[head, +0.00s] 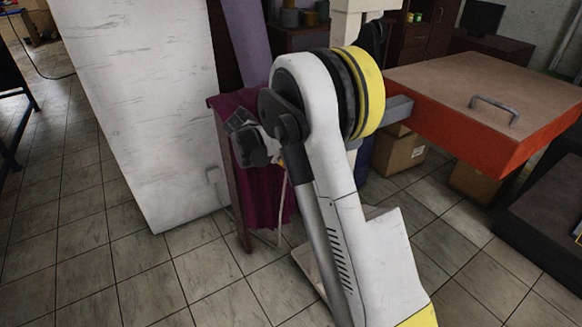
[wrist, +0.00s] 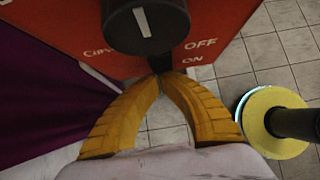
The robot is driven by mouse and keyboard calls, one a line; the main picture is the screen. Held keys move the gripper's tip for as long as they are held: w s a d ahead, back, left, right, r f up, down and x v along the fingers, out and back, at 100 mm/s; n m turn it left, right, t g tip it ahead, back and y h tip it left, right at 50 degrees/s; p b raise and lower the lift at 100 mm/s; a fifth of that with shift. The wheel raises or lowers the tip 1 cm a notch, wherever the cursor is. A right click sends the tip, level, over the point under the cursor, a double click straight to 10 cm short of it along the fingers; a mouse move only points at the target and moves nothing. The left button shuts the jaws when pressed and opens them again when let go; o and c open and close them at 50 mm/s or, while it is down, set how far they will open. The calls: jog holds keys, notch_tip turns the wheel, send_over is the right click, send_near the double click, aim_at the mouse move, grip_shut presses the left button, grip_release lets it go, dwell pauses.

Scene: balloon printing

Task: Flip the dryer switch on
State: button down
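In the wrist view a round black knob (wrist: 146,22) with a white mark sits on a red panel (wrist: 75,30). Beside it are white labels reading OFF and, below that, ON. Part of another label shows at left, cut off by the knob. The yellow fingers of my gripper (wrist: 160,77) meet at their tips just below the knob, near the panel's lower edge. Nothing shows between them. I cannot tell whether the tips touch the panel. In the head view my arm hides most of that area, and the knob is not visible.
In the head view, a red-sided box with a brown top (head: 462,85) and grey handle (head: 494,108) stands to the right. A white slab (head: 145,100) stands left, with purple cloth (head: 268,195) beside it. Cardboard boxes (head: 400,150) lie beneath. Tiled floor is open at left.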

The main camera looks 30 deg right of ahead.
jog(key=shift+d+f, duration=0.1)
jog(key=shift+d, duration=0.1)
jog(key=shift+r+p, duration=0.5)
jog(key=shift+r, duration=0.3)
jog(key=a+r+p, duration=0.3)
jog(key=a+r, duration=0.2)
jog(key=a, duration=0.6)
jog(key=shift+s+a+r, duration=0.2)
jog(key=shift+a+r, duration=0.2)
